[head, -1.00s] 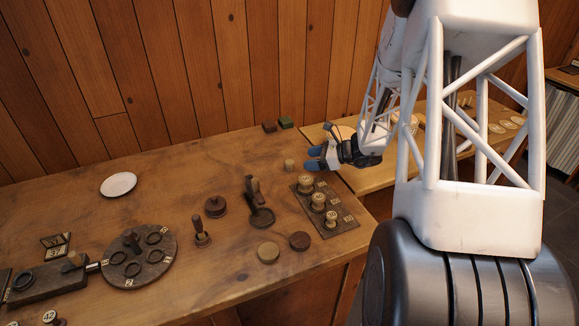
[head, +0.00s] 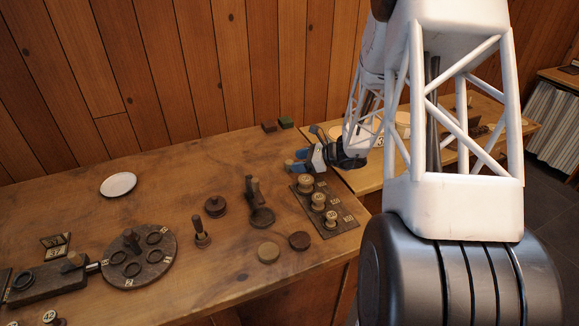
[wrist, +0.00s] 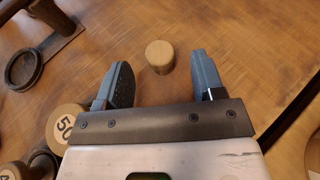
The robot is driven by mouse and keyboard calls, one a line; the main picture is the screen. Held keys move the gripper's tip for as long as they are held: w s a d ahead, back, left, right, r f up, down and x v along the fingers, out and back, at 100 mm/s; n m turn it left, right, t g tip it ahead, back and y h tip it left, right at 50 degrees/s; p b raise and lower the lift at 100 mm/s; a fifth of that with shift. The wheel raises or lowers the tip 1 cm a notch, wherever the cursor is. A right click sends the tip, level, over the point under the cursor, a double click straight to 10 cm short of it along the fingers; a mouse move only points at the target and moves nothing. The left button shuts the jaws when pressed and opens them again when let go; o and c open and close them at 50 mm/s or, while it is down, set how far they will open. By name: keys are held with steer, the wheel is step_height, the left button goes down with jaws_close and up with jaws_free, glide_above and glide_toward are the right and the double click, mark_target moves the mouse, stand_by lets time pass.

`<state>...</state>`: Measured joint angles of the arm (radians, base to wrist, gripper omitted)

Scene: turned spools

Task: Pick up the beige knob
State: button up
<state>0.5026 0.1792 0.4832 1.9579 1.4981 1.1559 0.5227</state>
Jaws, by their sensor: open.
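The beige knob (wrist: 159,56) is a small, plain, round-topped cylinder standing on the wooden table. In the wrist view it shows between the tips of my open gripper (wrist: 162,67), with clear gaps on both sides and nothing held. How far below the tips it stands, I cannot tell. In the head view my gripper (head: 295,163), with its blue fingers, is over the table's right part and hides most or all of the knob.
A dark board (head: 322,206) with several numbered spools stands just in front of my gripper. A dark upright holder (head: 256,196) is to its left. The table (head: 160,215) has free room left of the gripper.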

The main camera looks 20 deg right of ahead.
steer(key=shift+x, duration=1.2)
steer(key=c, duration=1)
